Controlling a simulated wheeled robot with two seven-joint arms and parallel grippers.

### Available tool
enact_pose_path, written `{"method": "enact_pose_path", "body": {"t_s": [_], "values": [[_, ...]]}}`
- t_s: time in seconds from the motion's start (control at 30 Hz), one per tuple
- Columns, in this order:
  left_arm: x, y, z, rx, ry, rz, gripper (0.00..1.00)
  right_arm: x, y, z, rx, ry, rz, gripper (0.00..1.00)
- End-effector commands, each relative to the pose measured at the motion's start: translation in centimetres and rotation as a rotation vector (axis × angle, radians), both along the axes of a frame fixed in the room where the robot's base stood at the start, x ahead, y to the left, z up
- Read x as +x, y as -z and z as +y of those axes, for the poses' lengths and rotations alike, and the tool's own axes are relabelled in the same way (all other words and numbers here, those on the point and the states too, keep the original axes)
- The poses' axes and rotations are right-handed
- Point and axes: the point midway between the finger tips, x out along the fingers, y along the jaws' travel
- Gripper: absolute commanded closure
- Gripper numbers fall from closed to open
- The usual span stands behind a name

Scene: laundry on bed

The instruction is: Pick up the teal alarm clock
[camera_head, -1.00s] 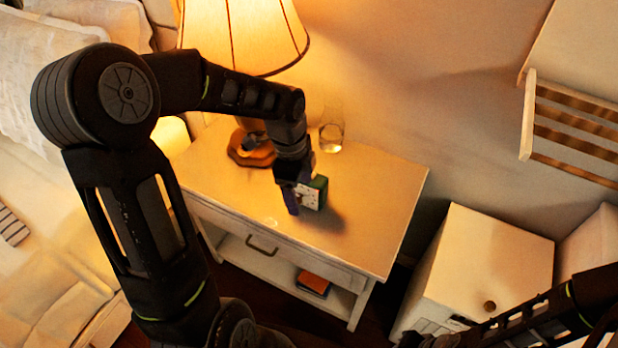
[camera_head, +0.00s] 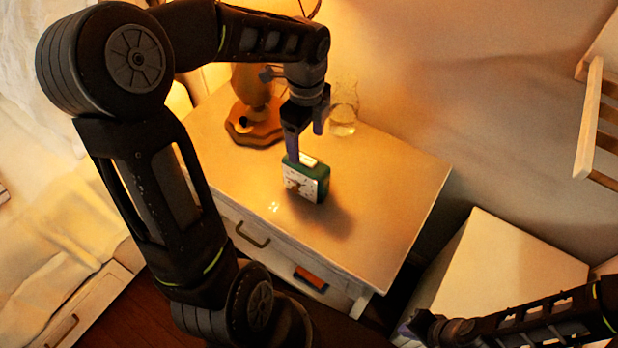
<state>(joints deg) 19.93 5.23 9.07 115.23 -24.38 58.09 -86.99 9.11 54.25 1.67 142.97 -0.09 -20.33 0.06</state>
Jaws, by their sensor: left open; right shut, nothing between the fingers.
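The teal alarm clock (camera_head: 307,182) stands upright on the white nightstand (camera_head: 390,195), its pale face turned toward the lower left. My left gripper (camera_head: 305,147) is open above and just behind the clock. One finger comes down at the clock's top left; the other is to the right and further back. The picture does not show clearly whether a finger touches the clock. My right gripper (camera_head: 412,328) is shut and empty at the bottom, low in front of the white cabinet.
A lamp with a wooden base (camera_head: 255,125) and a clear glass (camera_head: 343,122) stand behind the clock. An orange book (camera_head: 311,277) shows below the nightstand top. A white cabinet (camera_head: 500,265) stands at right. The nightstand top right of the clock is clear.

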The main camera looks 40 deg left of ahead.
Motion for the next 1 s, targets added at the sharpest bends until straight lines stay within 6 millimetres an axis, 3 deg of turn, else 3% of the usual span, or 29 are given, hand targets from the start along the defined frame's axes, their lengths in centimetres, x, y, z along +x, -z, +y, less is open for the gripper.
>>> {"method": "enact_pose_path", "body": {"t_s": [0.3,0.57,1.0], "values": [[0.0,0.1,0.0,0.0,0.0,0.0,0.24,0.0,-0.1,0.0,0.0,-0.001,-0.001,1.0],[-0.1,2.4,0.0,-0.001,-0.001,0.002,0.24,0.0,-0.1,0.0,0.0,0.0,-0.001,1.0],[-0.1,3.4,0.0,0.0,0.0,0.003,0.24,0.0,-0.4,0.0,0.0,0.0,-0.001,1.0]]}}
